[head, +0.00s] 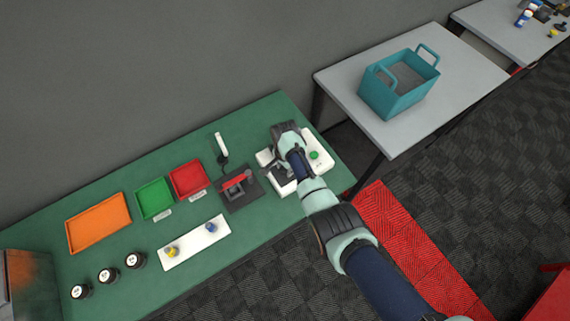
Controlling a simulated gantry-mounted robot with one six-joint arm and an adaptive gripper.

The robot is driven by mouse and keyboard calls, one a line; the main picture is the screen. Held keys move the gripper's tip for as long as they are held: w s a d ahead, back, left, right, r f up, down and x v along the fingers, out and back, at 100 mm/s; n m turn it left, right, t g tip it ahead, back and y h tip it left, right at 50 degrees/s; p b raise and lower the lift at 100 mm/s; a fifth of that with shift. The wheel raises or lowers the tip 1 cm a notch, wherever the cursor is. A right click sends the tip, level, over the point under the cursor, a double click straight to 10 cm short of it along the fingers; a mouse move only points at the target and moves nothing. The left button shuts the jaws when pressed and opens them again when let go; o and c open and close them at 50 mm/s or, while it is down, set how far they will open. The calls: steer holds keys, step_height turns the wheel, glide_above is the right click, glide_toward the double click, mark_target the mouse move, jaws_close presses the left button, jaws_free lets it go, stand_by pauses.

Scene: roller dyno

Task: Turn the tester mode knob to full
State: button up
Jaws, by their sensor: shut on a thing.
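The tester (316,141), a white box with a round green button (314,155), stands near the right end of the green bench. My arm reaches in from the lower right and covers much of the box. My gripper (270,172) points down at the left part of the tester and is shut on the mode knob. The knob itself is hidden behind my gripper and wrist, so its setting cannot be read.
Left of the tester on the green bench (110,190) is a dark fixture with a red part (236,181). Further left are red (188,180), green (154,198) and orange (98,223) trays, a white board (195,243) and several dark round pots. A teal basket (398,98) stands on the grey table.

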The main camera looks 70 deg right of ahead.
stand_by(0.3)
steer(key=o, duration=1.1)
steer(key=shift+o, duration=0.2)
steer(key=shift+r, duration=0.1)
step_height(320, 180, up, 12)
